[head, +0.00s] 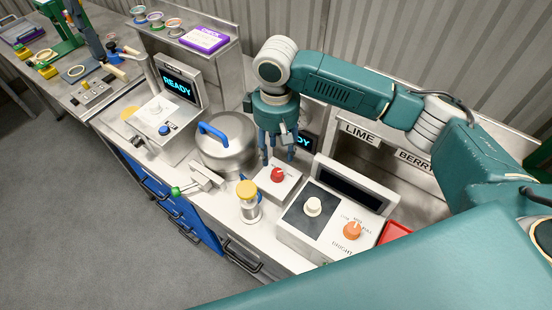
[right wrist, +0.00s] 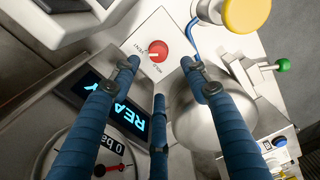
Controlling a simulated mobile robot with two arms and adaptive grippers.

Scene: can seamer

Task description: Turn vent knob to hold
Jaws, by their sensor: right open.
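The vent knob (head: 278,175) is a red round knob on a small white box (head: 268,193) on the counter. It also shows in the right wrist view (right wrist: 158,50), with a pale pointer mark toward the left and small dark lettering on the box beside it, hard to read. My right gripper (head: 277,157) is open and empty, fingers pointing down just behind and above the knob. In the right wrist view its blue fingers (right wrist: 159,72) are spread, with the knob beyond the tips. No contact with the knob is visible. My left gripper is not in view.
A steel pot with a blue handle (head: 212,130) stands left of the knob box. A yellow-topped cylinder (head: 247,190) stands in front, close by. A control box with white and orange knobs (head: 325,239) is to the right. A READY display (right wrist: 115,105) sits behind the box.

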